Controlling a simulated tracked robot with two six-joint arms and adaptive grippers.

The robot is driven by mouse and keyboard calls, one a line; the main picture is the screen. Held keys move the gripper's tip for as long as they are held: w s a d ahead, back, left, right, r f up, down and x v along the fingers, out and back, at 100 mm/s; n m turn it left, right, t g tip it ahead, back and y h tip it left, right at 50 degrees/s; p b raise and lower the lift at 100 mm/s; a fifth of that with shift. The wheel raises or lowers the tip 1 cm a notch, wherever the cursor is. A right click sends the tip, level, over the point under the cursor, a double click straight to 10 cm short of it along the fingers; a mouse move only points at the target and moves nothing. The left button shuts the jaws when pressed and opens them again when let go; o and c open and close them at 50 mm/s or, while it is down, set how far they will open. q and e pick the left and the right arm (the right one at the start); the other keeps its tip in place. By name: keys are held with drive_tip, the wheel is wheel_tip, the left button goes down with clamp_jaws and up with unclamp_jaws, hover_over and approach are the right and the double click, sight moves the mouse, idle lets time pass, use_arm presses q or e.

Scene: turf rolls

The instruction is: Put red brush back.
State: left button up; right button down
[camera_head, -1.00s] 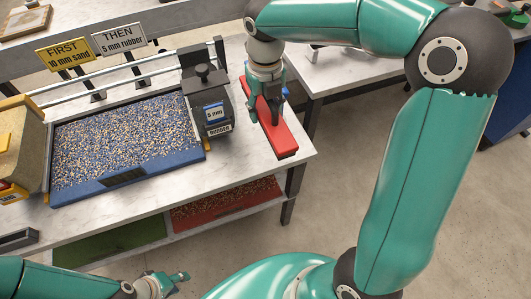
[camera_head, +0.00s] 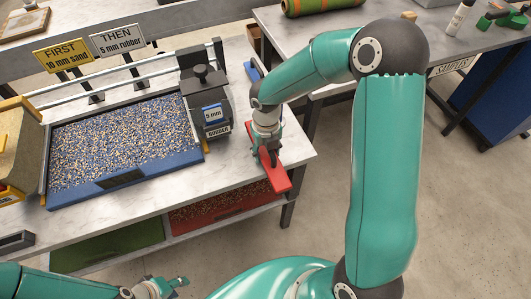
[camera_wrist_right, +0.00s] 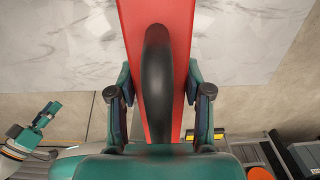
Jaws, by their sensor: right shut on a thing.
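The red brush (camera_head: 280,182) has a long red body and a black arched handle (camera_wrist_right: 158,85). My right gripper (camera_head: 268,158) is shut on it. In the right wrist view my right gripper's fingers (camera_wrist_right: 160,90) stand on either side of the handle, and the red body runs up out of the picture. In the head view the brush is at the front right corner of the marble-topped table (camera_head: 225,165), its near end reaching the front edge. I cannot tell whether it touches the tabletop. My left gripper (camera_head: 168,284) is low at the bottom, away from the table, its jaws unclear.
A blue tray (camera_head: 130,180) of speckled granules fills the table's left part. A dark hopper marked 5 mm rubber (camera_head: 205,98) stands left of the brush. A blue object (camera_head: 252,70) lies at the table's back right. Red (camera_head: 220,205) and green (camera_head: 110,245) bins sit below.

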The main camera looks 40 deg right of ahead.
drive_tip(key=shift+f, duration=0.3)
drive_tip(key=shift+f, duration=0.15)
drive_tip(key=c, duration=0.5)
unclamp_jaws()
drive_tip(key=shift+r, duration=0.2)
wheel_tip(320, 180, up, 12)
